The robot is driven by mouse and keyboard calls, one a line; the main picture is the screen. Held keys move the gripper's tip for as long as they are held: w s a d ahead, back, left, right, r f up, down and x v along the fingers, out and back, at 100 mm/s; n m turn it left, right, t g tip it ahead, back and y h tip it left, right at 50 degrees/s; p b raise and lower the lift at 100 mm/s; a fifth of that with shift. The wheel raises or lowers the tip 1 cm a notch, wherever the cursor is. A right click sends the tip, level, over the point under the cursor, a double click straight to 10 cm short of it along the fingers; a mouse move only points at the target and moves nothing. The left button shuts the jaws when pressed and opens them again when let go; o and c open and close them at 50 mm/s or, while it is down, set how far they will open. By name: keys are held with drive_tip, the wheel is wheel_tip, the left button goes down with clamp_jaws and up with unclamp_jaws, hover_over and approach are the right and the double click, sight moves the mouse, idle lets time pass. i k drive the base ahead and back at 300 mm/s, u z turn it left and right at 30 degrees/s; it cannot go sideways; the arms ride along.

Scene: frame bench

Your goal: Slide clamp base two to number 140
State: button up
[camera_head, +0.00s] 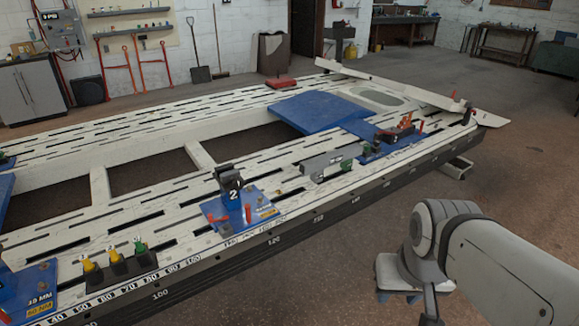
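Clamp base two (236,207) is a blue plate with a dark upright clamp marked with a white 2. It stands on the near rail of the pale slotted frame bench (160,205), with red handles and a yellow label. A number scale (273,240) runs along the bench's near side. The plate stands roughly level with the stretch around 110 to 120. Numbers rise to the right; the small marks further right are hard to read, so I cannot place 140 surely. My arm (445,240) is at the lower right, off the bench. No gripper fingers can be made out.
A grey block with a green part (328,165) sits on the same rail, right of clamp base two. Further right is a blue plate with red-handled tools (395,137). Yellow and green-topped pieces (118,262) stand left. Open floor (490,180) lies right of the bench.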

sight(244, 209)
drive_tip(key=z, duration=0.2)
drive_tip(key=i, duration=1.45)
drive_tip(key=u, duration=0.5)
drive_tip(key=k, duration=0.75)
drive_tip(key=u, duration=0.1)
drive_tip(key=i, duration=0.9)
drive_tip(key=z, duration=0.1)
